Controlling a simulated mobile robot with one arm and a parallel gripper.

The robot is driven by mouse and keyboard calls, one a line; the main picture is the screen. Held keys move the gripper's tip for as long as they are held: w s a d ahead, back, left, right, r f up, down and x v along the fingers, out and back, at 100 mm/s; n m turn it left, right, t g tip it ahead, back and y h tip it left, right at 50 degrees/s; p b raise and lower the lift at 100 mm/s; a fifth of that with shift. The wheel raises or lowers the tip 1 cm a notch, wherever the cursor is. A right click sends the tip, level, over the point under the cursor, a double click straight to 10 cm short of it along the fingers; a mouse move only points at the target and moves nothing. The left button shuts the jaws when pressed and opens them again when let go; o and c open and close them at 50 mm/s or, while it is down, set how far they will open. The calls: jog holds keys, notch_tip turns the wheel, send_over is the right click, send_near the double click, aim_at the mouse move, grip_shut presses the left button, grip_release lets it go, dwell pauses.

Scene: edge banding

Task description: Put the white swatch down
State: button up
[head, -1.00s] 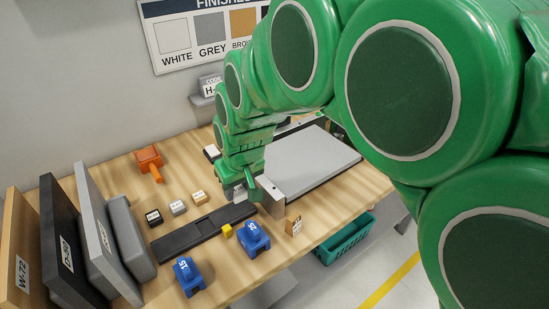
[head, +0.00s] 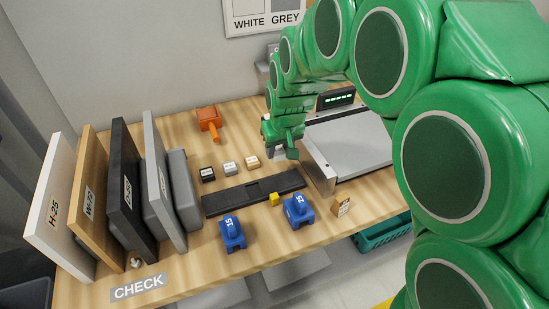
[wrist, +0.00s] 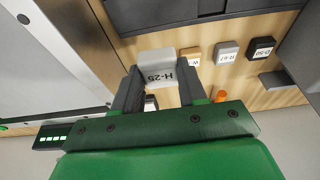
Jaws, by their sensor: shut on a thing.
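The white swatch, marked H-25, sits between the two dark fingers of my gripper (wrist: 160,92) in the wrist view (wrist: 155,66). The gripper is shut on it. In the head view my gripper (head: 284,150) is low over the table, right of the row of small swatches, and mostly hides the white swatch. A tan swatch (head: 252,162), a grey swatch (head: 229,167) and a black swatch (head: 207,174) stand in that row. In the wrist view the white swatch is beside the tan one (wrist: 190,56). I cannot tell whether it touches the table.
A dark fixture strip (head: 240,196) lies in front of the row, with a yellow block (head: 274,199) and two blue blocks (head: 232,234) nearby. A machine with a grey bed (head: 350,142) is to the right. Upright panels (head: 56,200) stand left. An orange tool (head: 208,120) lies behind.

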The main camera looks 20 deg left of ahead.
send_over(273, 164)
jog(key=shift+s+d+f, duration=0.15)
jog(key=shift+f, duration=0.85)
jog(key=shift+s+d+f, duration=0.15)
jog(key=shift+f, duration=0.85)
jog(key=shift+s+d+f, duration=0.15)
jog(key=shift+f, duration=2.4)
jog(key=shift+f, duration=0.15)
jog(key=o, duration=0.7)
jog(key=shift+o, duration=0.2)
